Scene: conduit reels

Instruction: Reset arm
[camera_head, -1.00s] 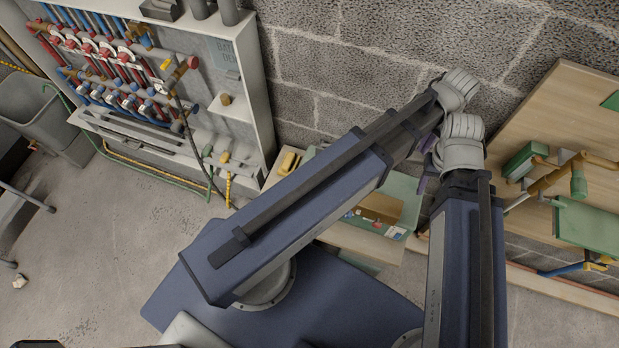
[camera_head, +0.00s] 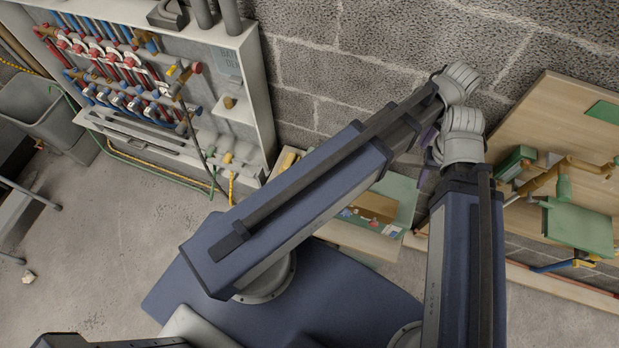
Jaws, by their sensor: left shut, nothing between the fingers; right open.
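My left arm (camera_head: 300,205) comes in from the left and reaches up to its grey wrist (camera_head: 460,83). My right arm (camera_head: 460,260) rises upright from the bottom edge to its own grey wrist (camera_head: 462,138). My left gripper (camera_head: 428,136) shows only as a small purple part between the wrists; it is shut and empty. My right gripper (camera_head: 422,178) is a small purple part lower down, mostly hidden behind the arm links; it is open. Both are in front of a green-topped bench (camera_head: 397,190), and neither is seen touching anything.
A wall cabinet (camera_head: 262,110) with red and blue pipes and valves stands at the upper left. A grey bin (camera_head: 40,112) is on the left. A wooden board (camera_head: 535,115) with green and yellow fittings is at the right. Bare concrete floor (camera_head: 110,240) lies at the lower left.

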